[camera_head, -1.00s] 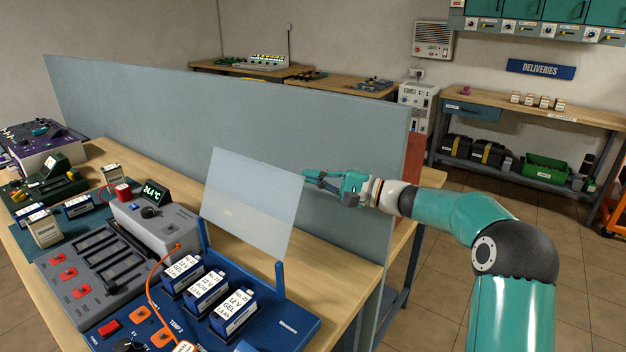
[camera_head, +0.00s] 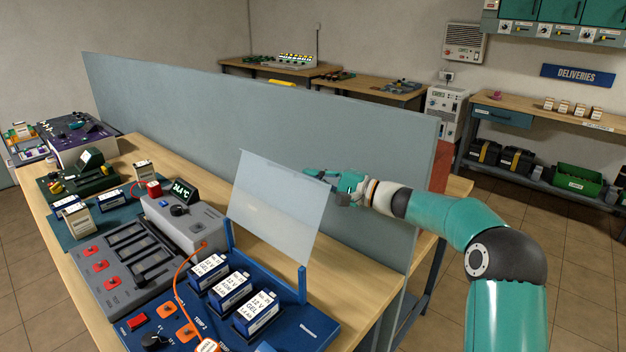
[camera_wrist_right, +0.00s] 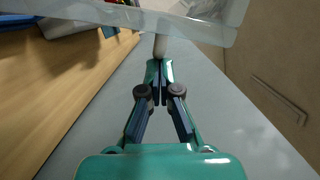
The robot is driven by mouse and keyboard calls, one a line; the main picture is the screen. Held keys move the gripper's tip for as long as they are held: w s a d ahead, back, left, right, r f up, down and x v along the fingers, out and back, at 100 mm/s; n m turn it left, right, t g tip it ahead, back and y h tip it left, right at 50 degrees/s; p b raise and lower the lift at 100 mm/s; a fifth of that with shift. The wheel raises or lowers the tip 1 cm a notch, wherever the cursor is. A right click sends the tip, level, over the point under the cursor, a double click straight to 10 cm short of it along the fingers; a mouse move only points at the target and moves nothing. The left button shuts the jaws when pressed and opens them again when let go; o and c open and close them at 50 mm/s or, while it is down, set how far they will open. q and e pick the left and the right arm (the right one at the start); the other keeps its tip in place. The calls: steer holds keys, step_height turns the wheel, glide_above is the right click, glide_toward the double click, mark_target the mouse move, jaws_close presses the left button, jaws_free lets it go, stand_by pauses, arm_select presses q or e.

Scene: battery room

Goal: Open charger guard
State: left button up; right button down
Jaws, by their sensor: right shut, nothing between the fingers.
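The charger guard (camera_head: 272,205) is a clear, pale panel standing raised and tilted between two blue posts on the blue charger (camera_head: 290,338). Labelled 12 V batteries (camera_head: 231,291) sit in the charger in front of it. My right gripper (camera_head: 318,174) is shut and empty at the guard's upper right edge; I cannot tell whether it touches. In the right wrist view the closed fingers (camera_wrist_right: 159,82) point toward the guard's translucent edge (camera_wrist_right: 130,14). My left gripper is not in view.
A grey partition (camera_head: 200,110) stands behind the bench (camera_head: 120,250), close to my right gripper. A grey charger unit (camera_head: 130,250) with red clips and an orange cable lie left of the blue charger. A temperature display (camera_head: 184,190) stands behind them.

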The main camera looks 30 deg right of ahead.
steer(key=a+r+n+b, duration=0.1)
steer(key=b, duration=0.1)
steer(key=s+a+r+n+b, duration=0.1)
steer(key=a+b, duration=0.1)
steer(key=shift+s+a+r+n+g, duration=0.15)
steer(key=shift+a+r+n+g, duration=0.05)
steer(key=shift+r+n+g, duration=0.1)
